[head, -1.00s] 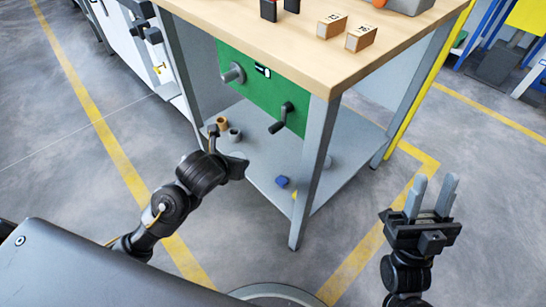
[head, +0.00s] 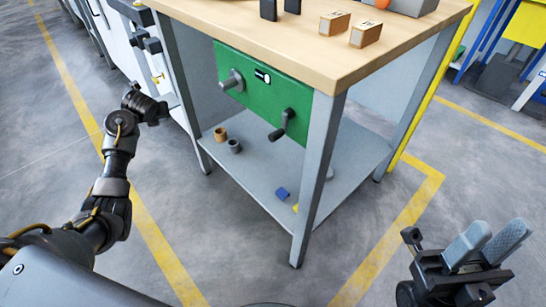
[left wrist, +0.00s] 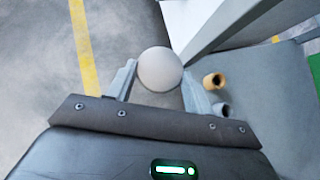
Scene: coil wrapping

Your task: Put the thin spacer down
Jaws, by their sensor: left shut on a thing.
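A pale, round, disc-like piece (left wrist: 160,69), which looks like the thin spacer, sits between the fingertips of my left gripper (left wrist: 159,76) in the left wrist view. The gripper is shut on it. In the head view my left gripper (head: 158,108) is left of the workbench, beside the white cabinet; the piece cannot be made out there. My right gripper (head: 487,245) is at the lower right, fingers up, apart and empty, clear of the bench.
The workbench's grey lower shelf (head: 255,172) holds a tan ring (head: 220,134), a grey ring (head: 234,146) and a blue piece (head: 282,193). A green panel (head: 262,90) with a crank (head: 283,125) hangs above. Two small boxes (head: 365,33) stand on the wooden top.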

